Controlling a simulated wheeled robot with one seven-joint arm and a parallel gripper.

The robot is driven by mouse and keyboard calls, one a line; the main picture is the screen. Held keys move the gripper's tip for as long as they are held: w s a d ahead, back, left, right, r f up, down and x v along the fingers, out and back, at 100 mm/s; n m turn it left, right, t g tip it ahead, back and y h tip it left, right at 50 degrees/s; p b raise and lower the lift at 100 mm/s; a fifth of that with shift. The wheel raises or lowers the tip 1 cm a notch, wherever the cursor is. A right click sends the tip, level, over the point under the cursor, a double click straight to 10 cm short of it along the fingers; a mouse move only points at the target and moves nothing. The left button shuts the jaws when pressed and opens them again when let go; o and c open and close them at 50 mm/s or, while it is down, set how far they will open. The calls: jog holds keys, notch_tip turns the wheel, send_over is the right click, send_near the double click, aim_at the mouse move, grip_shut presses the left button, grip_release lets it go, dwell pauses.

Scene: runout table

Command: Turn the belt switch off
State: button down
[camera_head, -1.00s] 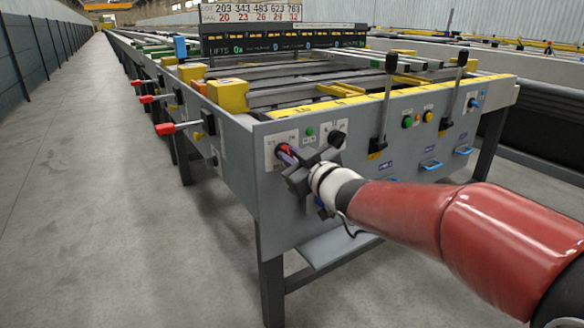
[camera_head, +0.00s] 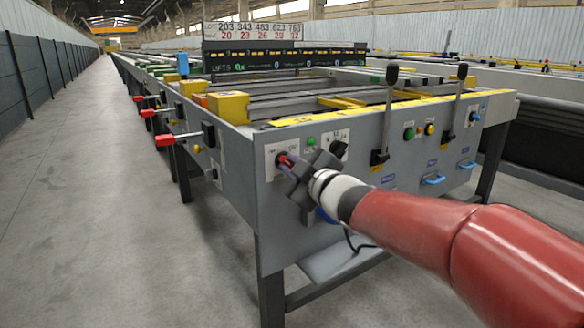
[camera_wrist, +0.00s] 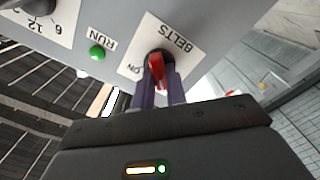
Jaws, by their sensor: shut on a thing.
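The belt switch (camera_wrist: 155,68) is a red lever on a round dark base, on a white plate (camera_wrist: 178,38) marked BELTS and ON in the wrist view. My gripper (camera_wrist: 158,88) has its two purple fingers closed on either side of the red lever. In the head view the switch (camera_head: 283,159) shows as a small red spot at the left end of the table's front panel. My gripper (camera_head: 290,165) reaches it from the right and hides part of the plate. The lever's exact setting is hard to tell.
A green RUN light (camera_wrist: 97,52) and a black knob (camera_head: 339,150) sit beside the switch. Black levers (camera_head: 386,115), buttons and blue handles (camera_head: 433,180) are further right. Red-handled levers (camera_head: 165,139) stick out on the left side. The floor at left is clear.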

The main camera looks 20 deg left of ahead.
jog(key=c, duration=1.4)
grip_release()
jog(key=shift+c, duration=0.2)
jog(key=p+v, duration=0.1)
jog(key=v, duration=0.6)
jog(key=shift+s+d, duration=0.25)
jog(key=shift+s, duration=0.05)
jog(key=shift+d, duration=0.1)
